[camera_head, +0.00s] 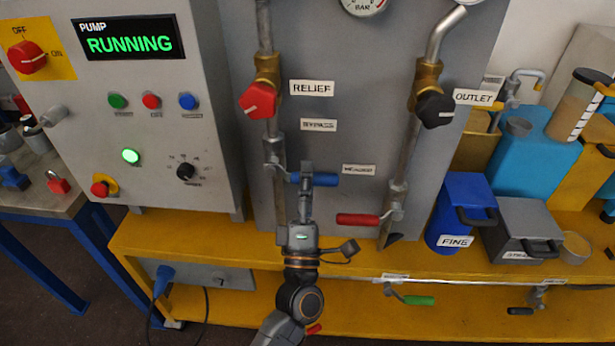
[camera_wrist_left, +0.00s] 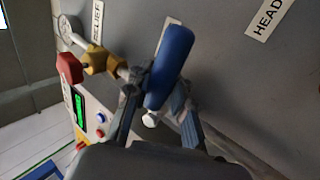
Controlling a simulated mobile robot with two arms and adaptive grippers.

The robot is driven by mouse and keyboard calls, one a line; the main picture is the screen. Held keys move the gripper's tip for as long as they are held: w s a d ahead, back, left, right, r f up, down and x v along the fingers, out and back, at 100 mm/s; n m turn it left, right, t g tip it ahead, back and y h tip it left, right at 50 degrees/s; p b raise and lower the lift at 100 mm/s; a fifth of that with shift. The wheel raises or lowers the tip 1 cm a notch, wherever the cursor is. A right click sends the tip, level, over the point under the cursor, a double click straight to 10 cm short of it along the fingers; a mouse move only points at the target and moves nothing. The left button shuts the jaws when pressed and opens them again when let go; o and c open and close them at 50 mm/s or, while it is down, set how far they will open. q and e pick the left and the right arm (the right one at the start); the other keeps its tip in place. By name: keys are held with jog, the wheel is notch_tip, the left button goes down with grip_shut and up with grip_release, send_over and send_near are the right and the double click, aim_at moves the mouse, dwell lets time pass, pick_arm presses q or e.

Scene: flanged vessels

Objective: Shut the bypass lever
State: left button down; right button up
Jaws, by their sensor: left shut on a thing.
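The bypass lever has a blue handle (camera_head: 325,179) on the left vertical pipe, below the bypass label (camera_head: 318,125). The handle points right, roughly level and across the pipe. My left gripper (camera_head: 306,178) is shut on the blue handle, coming up from below, and hides part of it. In the left wrist view the blue handle (camera_wrist_left: 171,66) sticks out between the fingers of my left gripper (camera_wrist_left: 160,100). The valve body behind it is mostly hidden there. My right gripper is not in view.
The red relief knob (camera_head: 259,101) is above on the same pipe. A red lever (camera_head: 358,220) and the black outlet knob (camera_head: 435,109) are on the right pipe. The control panel (camera_head: 150,130) stands close on the left. A yellow bench (camera_head: 200,238) runs below.

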pick_arm(q)
jog(key=shift+f, duration=0.15)
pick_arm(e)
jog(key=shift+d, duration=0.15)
pick_arm(q)
jog(key=c, duration=1.1)
grip_release()
jog(key=shift+s, duration=0.1)
jog(key=shift+c, duration=0.2)
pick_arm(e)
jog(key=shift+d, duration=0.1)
pick_arm(q)
jog(key=v, duration=1.2)
